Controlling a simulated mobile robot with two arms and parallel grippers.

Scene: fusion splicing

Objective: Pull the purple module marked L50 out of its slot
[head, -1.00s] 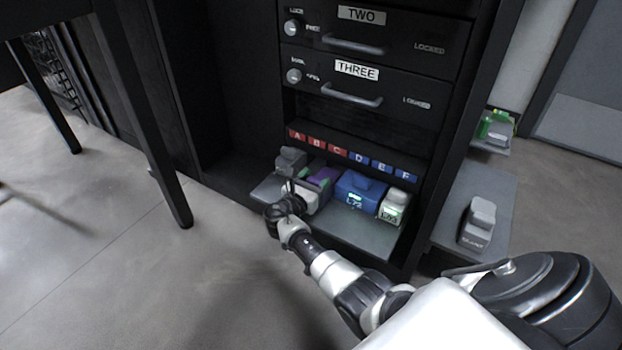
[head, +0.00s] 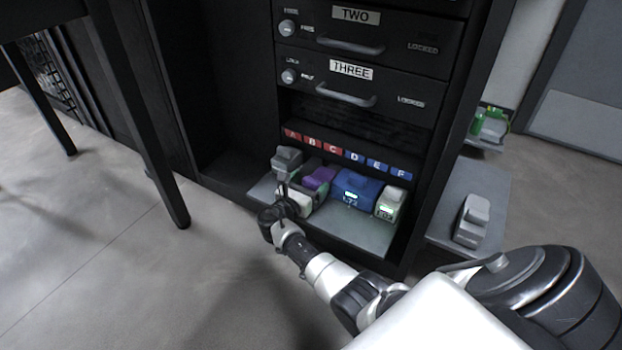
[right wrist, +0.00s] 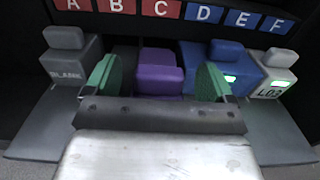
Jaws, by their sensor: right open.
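The purple module (head: 320,178) sits on the pulled-out shelf, below the red C label, left of the blue module. In the right wrist view the purple module (right wrist: 159,76) stands between the two green fingertips of my right gripper (right wrist: 158,84), with a gap on each side. My right gripper (head: 306,188) is open and low over the shelf in the head view. Its fingers and hand hide the lower front of the purple module, so its L50 mark cannot be read. My left gripper is not in view.
A grey BLANK module (right wrist: 70,60) stands to the left. A blue module (head: 357,187) and a white module (head: 391,203) marked L03 stand to the right. The shelf (head: 350,232) is bare in front. Locked drawers (head: 345,88) are above. Another grey module (head: 472,220) lies on a right side shelf.

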